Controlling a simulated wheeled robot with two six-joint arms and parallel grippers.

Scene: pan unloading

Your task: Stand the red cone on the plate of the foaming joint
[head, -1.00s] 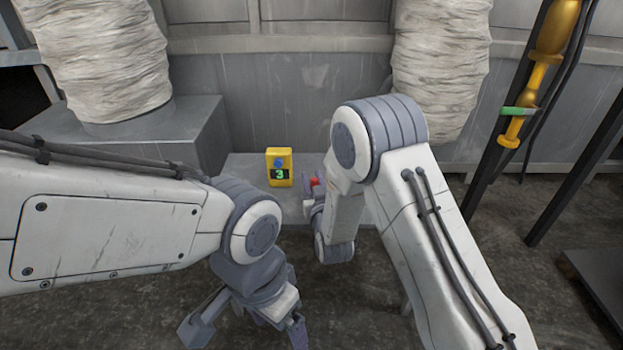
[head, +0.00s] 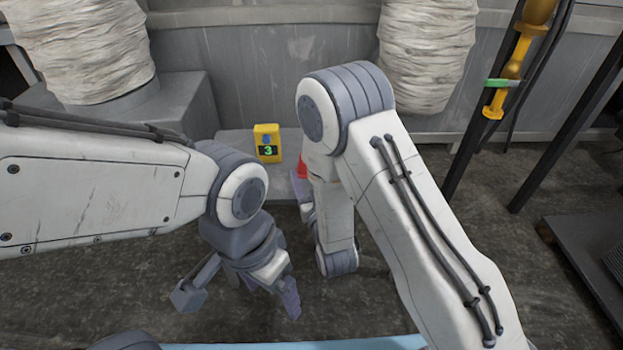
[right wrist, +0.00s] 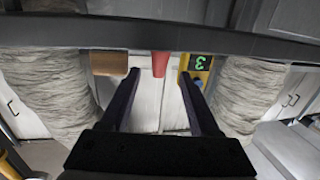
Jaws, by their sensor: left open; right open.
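The red cone (head: 302,168) stands on a grey ledge at the back, partly hidden behind my right arm. In the right wrist view the red cone (right wrist: 160,64) appears upside down, ahead of and between the fingertips of my right gripper (right wrist: 159,76). That gripper is open, with a finger on either side of the cone in the picture and no visible contact. In the head view my right arm mostly hides it. My left gripper (head: 238,296) is open and empty, low over the floor. I cannot make out a foaming joint or its plate.
A yellow box (head: 267,143) with a green 3 stands left of the cone on the grey ledge (head: 232,147). A brown block (right wrist: 108,64) shows in the right wrist view. Pale wrapped columns (head: 428,50) flank the ledge. A light blue edge (head: 300,344) lies at the bottom.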

